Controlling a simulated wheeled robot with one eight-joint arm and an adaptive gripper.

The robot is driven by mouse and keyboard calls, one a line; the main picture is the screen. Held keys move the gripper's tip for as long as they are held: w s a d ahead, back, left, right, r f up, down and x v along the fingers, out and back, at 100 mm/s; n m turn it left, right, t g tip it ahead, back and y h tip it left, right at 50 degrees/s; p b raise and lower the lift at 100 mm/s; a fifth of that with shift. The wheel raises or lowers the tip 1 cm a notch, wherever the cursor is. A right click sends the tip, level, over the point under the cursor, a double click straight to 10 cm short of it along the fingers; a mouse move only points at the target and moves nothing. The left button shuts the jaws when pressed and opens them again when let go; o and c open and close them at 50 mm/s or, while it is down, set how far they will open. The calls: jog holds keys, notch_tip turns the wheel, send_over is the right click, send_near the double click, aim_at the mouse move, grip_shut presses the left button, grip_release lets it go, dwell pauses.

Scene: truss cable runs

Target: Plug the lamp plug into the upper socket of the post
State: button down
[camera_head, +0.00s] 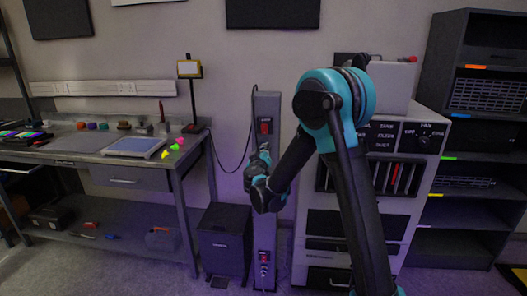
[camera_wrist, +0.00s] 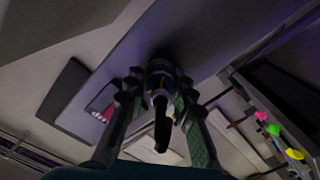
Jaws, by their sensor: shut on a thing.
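The grey post (camera_head: 266,215) stands upright in the middle of the head view. Its upper socket (camera_head: 265,127) has a red face and shows above my gripper (camera_head: 259,160). A lower socket (camera_head: 264,257) sits near the post's foot. In the wrist view my gripper (camera_wrist: 157,92) is shut on the dark, banded lamp plug (camera_wrist: 160,68), with a thick black cable end toward the camera. A red-and-black socket (camera_wrist: 103,103) shows on the post to the left of the plug, apart from it. The plug's front end is hidden in the wrist view.
The lamp (camera_head: 190,69) stands on the workbench (camera_head: 120,146) at left; its black cable (camera_head: 240,160) loops toward the post. A dark bin (camera_head: 224,240) stands left of the post. A grey cabinet (camera_head: 407,215) stands close on the right, partly behind my arm.

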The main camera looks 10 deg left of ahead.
jog(key=shift+d, duration=0.1)
jog(key=c, duration=1.2)
grip_release()
jog(key=shift+w, duration=0.1)
jog(key=shift+s, duration=2.6)
jog(key=s+n, duration=0.1)
jog(key=n, duration=0.2)
jog(key=s+n, duration=0.1)
jog(key=n, duration=0.3)
jog(key=s+n, duration=0.2)
jog(key=n, duration=0.2)
jog(key=shift+a, duration=0.2)
